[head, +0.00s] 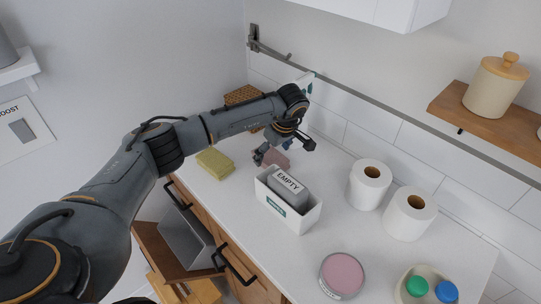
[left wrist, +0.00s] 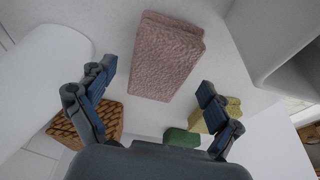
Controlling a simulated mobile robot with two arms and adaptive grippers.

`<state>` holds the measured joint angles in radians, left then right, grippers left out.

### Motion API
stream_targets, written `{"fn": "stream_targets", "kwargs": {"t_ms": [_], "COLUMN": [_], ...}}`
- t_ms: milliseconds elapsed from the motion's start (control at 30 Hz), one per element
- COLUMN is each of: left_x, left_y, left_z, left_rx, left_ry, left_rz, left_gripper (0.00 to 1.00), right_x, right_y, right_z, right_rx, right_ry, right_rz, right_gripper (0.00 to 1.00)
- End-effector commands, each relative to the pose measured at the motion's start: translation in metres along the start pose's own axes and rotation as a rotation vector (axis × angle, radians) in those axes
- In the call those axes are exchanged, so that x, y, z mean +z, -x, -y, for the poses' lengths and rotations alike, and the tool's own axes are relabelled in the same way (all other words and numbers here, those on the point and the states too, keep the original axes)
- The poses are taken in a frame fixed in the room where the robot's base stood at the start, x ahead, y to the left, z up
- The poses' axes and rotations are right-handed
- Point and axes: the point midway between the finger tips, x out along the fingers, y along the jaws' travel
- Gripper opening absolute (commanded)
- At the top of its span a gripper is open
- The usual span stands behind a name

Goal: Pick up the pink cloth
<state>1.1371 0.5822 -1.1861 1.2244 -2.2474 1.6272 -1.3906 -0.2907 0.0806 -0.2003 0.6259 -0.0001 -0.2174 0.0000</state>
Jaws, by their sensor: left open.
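The pink cloth (left wrist: 165,58) is a folded, textured block lying on the white counter. In the left wrist view it lies ahead of the fingers and partly between their tips. In the head view the cloth (head: 279,160) is partly hidden by my left gripper (head: 268,154). My left gripper is open and empty, pointing down just above the cloth, with its fingers (left wrist: 157,78) spread to either side. I cannot tell whether a fingertip touches the cloth. My right gripper is not in view.
A white bin (head: 298,222) with an "EMPTY" label stands close to the cloth. A yellow sponge (head: 215,164) lies to its left, a woven basket (head: 240,95) behind. Paper rolls (head: 369,184) stand right, a pink-topped tin (head: 342,275) in front. A drawer (head: 187,243) below is open.

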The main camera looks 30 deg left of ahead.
Motion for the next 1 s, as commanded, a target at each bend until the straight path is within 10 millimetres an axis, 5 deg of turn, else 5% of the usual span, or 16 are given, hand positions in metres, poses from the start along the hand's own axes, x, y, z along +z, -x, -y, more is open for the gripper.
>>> {"fn": "stream_targets", "kwargs": {"t_ms": [400, 700, 1000], "left_x": [0.0, 0.0, 0.0], "left_y": [-0.019, -0.019, -0.018], "left_z": [-0.001, -0.001, -0.001], "left_rx": [0.002, 0.001, 0.001], "left_ry": [0.0, 0.0, 0.0], "left_rz": [-0.001, -0.001, 0.0], "left_gripper": [0.91, 0.33, 0.32], "right_x": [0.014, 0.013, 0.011], "right_y": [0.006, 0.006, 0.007], "right_z": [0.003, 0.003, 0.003], "right_rx": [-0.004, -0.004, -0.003], "right_ry": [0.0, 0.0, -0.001], "right_rz": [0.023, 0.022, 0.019], "right_gripper": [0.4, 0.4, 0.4]}}
